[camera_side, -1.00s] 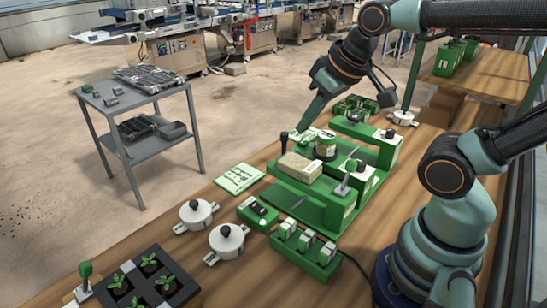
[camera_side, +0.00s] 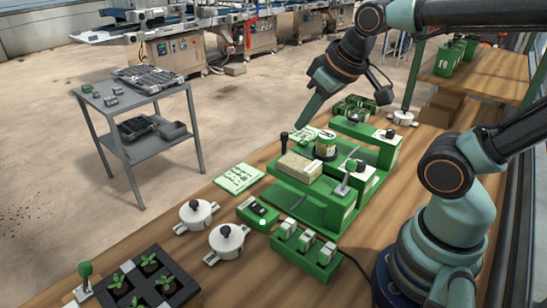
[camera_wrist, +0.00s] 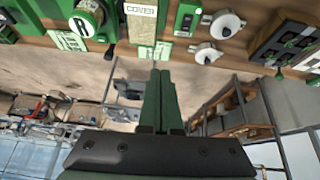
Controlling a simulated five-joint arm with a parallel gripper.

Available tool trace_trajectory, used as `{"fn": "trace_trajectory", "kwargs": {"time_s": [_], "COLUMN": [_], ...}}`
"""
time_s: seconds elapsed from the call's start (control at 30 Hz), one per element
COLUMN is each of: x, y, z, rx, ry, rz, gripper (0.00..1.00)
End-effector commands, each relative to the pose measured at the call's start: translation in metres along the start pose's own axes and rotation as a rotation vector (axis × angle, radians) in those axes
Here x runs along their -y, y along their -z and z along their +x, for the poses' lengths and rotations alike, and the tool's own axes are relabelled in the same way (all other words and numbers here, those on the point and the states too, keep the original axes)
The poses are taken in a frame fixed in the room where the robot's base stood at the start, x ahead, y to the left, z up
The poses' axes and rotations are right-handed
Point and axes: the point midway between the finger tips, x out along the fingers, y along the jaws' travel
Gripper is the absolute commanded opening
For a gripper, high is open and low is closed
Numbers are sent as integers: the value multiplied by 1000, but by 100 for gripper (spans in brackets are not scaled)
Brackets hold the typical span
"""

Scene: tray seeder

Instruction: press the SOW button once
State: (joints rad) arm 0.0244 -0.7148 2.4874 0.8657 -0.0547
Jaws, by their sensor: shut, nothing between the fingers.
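A small green control box (camera_side: 258,212) with a dark top and a small pale light lies on the bench, in front of the green seeder frame (camera_side: 343,205). I cannot read the word SOW on any part, so which part is the button is unclear. The box also shows at the top of the wrist view (camera_wrist: 187,19). My gripper (camera_side: 300,127) is shut and empty, in the air above the far left end of the frame, near an upright black-knobbed lever (camera_side: 284,138). Its closed green fingers point forward in the wrist view (camera_wrist: 160,73), apart from the box.
A tan block (camera_side: 301,167) and a round labelled tin (camera_side: 326,147) stand on the frame. Two white round pots (camera_side: 227,239) and a green-printed card (camera_side: 239,178) lie near the box. A seedling tray (camera_side: 146,262) is at the front left. A grey cart (camera_side: 145,125) stands beyond the bench.

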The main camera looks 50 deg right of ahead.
Motion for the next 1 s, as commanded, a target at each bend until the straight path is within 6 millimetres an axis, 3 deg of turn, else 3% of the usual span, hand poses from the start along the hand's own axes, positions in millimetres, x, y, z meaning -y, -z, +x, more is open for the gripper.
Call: {"fn": "trace_trajectory", "kwargs": {"time_s": [0.3,0.6,1.0], "x": [-72,-135,-145], "y": [40,56,58], "z": [39,67,71], "rx": [-42,-52,-52], "ry": [-115,-219,-236], "rz": [-231,-421,-457], "gripper": [0,0,0]}}
